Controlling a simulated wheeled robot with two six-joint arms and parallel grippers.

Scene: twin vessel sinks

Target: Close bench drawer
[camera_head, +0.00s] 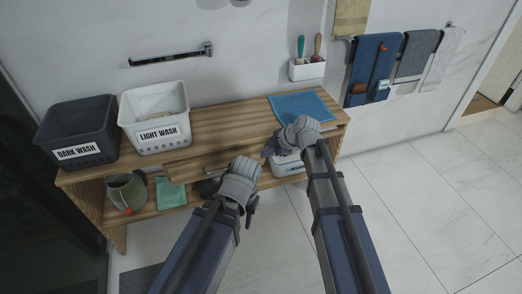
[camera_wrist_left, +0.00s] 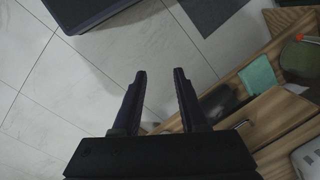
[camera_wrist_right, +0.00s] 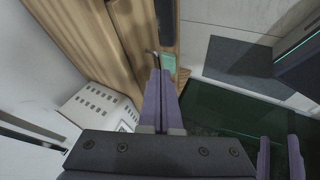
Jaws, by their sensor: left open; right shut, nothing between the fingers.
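The wooden bench (camera_head: 225,118) stands against the wall. Its drawer front (camera_head: 190,161) is a slanted wooden panel below the top, partly hidden by my grippers. It seems to stick out from the bench; how far I cannot tell. My right gripper (camera_head: 270,151) is shut and empty at the drawer's right part. In the right wrist view its fingertips (camera_wrist_right: 158,72) are close to a thin metal handle (camera_wrist_right: 153,53); contact is unclear. My left gripper (camera_head: 232,190) is open and empty in front of the drawer. In the left wrist view the handle (camera_wrist_left: 240,124) lies right of its fingers (camera_wrist_left: 160,76).
A dark basket (camera_head: 78,130), a light basket (camera_head: 154,116) and a blue towel (camera_head: 300,107) sit on the bench. The lower shelf holds a green container (camera_head: 125,191), a green cloth (camera_head: 171,193) and a white box (camera_head: 288,165). The tiled floor (camera_head: 400,200) at right is clear.

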